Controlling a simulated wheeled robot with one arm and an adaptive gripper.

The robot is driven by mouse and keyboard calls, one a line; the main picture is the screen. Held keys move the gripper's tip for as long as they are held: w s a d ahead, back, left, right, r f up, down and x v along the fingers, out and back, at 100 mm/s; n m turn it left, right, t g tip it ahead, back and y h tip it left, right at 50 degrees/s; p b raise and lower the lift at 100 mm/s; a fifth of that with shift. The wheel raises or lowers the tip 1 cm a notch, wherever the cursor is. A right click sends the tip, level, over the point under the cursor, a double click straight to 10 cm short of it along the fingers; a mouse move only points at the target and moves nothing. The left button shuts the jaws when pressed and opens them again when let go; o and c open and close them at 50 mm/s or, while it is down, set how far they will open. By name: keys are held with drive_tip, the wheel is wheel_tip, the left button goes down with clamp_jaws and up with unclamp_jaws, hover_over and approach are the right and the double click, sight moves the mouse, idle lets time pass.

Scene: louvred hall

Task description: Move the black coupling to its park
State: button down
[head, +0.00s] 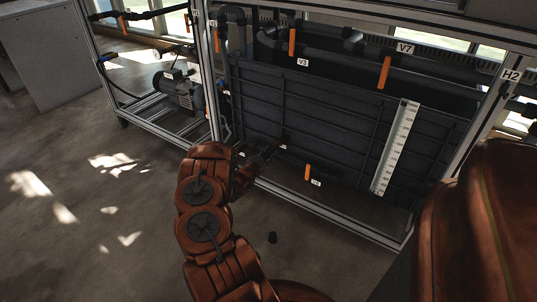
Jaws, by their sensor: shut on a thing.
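My gripper (268,155) is reached out at the lower left of the dark tank (300,110), close to its front wall. It is dark and small in the head view. It is shut on a dark thing (282,144), which I take to be the black coupling; its outline merges with the dark tank and pipe behind it. I cannot tell whether it touches the pipe there. No park for the coupling can be made out for sure.
Orange handles (384,72) sit on pipes marked V3 and V7, and a low one (307,172) is near the gripper. A metal frame post (208,75) stands left of the tank. A pump (180,90) is further left. Floor at left is clear.

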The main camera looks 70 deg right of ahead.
sight(266, 156)
drive_tip(key=shift+s+d, duration=0.15)
drive_tip(key=shift+d, duration=0.45)
drive_tip(key=shift+d, duration=0.35)
drive_tip(key=c, duration=0.8)
unclamp_jaws()
drive_tip(key=shift+o, duration=0.2)
drive_tip(key=shift+a, duration=0.1)
drive_tip(key=shift+p+v, duration=0.4)
drive_tip(key=shift+v, duration=3.05)
drive_tip(key=shift+a, duration=0.1)
